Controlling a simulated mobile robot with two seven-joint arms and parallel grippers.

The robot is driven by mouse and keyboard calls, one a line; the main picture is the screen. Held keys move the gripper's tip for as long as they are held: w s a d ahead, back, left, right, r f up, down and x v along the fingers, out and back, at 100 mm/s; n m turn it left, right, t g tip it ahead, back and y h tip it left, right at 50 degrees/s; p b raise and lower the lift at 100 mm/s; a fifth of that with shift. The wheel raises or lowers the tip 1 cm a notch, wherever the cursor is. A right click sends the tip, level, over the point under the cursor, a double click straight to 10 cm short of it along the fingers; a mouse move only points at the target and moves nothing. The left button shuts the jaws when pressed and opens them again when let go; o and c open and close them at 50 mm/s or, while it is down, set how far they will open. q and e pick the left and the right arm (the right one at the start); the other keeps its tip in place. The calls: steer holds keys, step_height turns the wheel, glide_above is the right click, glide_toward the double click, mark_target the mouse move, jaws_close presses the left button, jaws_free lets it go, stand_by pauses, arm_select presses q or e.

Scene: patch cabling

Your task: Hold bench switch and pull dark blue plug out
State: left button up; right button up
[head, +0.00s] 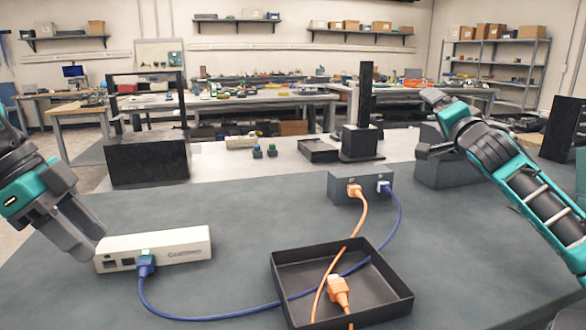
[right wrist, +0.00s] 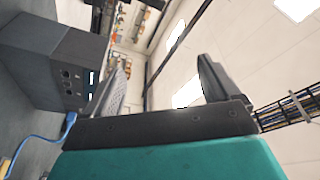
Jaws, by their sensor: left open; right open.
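The bench switch (head: 185,246) is an off-white box with front ports, lying flat on the grey bench at the left. The dark blue plug (head: 146,265) sits in a port on its front face, with a blue cable trailing to the right. My left gripper (head: 92,246) is open at the switch's left end. Whether its fingers straddle or touch the switch is not clear. My right gripper (head: 429,124) is open and empty, raised above the bench at the right, well away from the plug. Its spread fingers also show in the right wrist view (right wrist: 163,62).
A grey box (head: 340,185) holds an orange plug (head: 354,190) and the blue cable's other plug (head: 384,187); its ports show in the right wrist view (right wrist: 68,78). A black tray (head: 395,292) with a loose orange plug (head: 339,290) stands front centre. Cables cross it.

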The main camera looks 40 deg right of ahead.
steer(key=w+a+r+n+t+y, duration=0.25)
steer(key=a+n+y, duration=0.3)
steer(key=a, duration=0.35)
steer(key=w+a+r+n+t+y, duration=0.1)
steer(key=w+a+n+y, duration=0.35)
steer(key=a+n, duration=0.35)
steer(key=w+a+r+n+t+y, duration=0.1)
steer(key=w+a+n+t+y, duration=0.15)
steer(key=a+n+y, duration=0.55)
steer(key=m+g+y, duration=0.2)
steer(key=m+g, duration=1.8)
steer(key=m, duration=0.8)
glide_above(199, 233)
steer(key=s+d, duration=0.2)
step_height(199, 233, down, 13)
steer(key=f+h, duration=0.1)
steer(key=f, duration=0.3)
steer(key=w+a+f+n+h, duration=0.1)
steer(key=f, duration=0.2)
steer(key=w+a+f+n+h, duration=0.1)
steer(key=f, duration=0.3)
steer(key=shift+f+h, duration=0.3)
